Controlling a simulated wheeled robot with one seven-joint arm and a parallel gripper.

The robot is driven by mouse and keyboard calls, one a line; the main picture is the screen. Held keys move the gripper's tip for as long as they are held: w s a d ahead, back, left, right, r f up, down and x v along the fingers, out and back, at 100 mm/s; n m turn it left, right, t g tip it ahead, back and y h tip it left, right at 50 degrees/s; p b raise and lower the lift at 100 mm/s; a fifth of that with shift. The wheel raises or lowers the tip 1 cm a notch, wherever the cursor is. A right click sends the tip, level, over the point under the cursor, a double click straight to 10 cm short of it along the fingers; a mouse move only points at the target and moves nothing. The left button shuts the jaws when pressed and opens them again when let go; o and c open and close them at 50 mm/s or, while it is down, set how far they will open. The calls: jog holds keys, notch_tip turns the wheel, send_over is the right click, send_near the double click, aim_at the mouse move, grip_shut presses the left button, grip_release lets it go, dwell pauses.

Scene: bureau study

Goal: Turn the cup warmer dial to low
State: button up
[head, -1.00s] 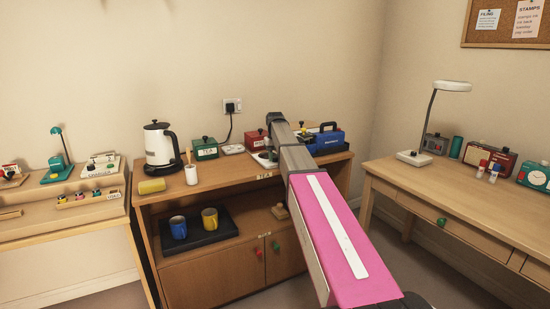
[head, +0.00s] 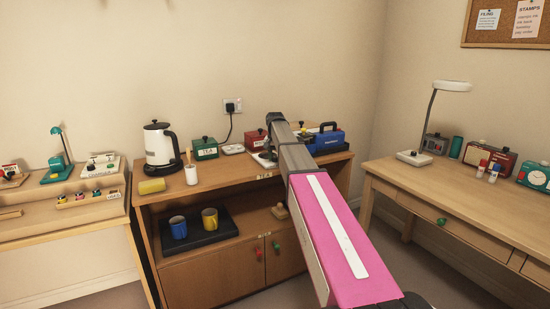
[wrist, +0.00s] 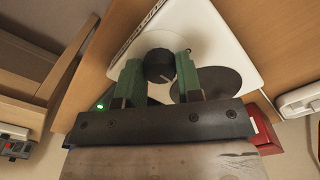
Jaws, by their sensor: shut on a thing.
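The cup warmer (wrist: 215,35) is a white plate with a dark round hot plate (wrist: 207,84) and black lettering along one edge, too blurred to read surely. Its black dial (wrist: 159,64) stands between the two green fingers of my gripper (wrist: 158,72) in the wrist view. My gripper is shut on the dial. A small pale mark shows on the dial's lower right side. A green light (wrist: 100,106) glows left of the fingers. In the head view the cup warmer (head: 264,159) is mostly hidden behind my arm on the cabinet top.
On the cabinet top (head: 225,179) stand a white kettle (head: 159,147), a green tea box (head: 205,149), a red box (head: 254,140) and a blue case (head: 326,141). In the wrist view a red box (wrist: 264,128) lies close to the right of my gripper.

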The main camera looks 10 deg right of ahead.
aim_at(275, 158)
jog(key=o, duration=0.9)
jog(key=shift+r, duration=0.1)
notch_tip(275, 158, up, 11)
jog(key=shift+f, duration=0.15)
jog(key=shift+s, duration=0.15)
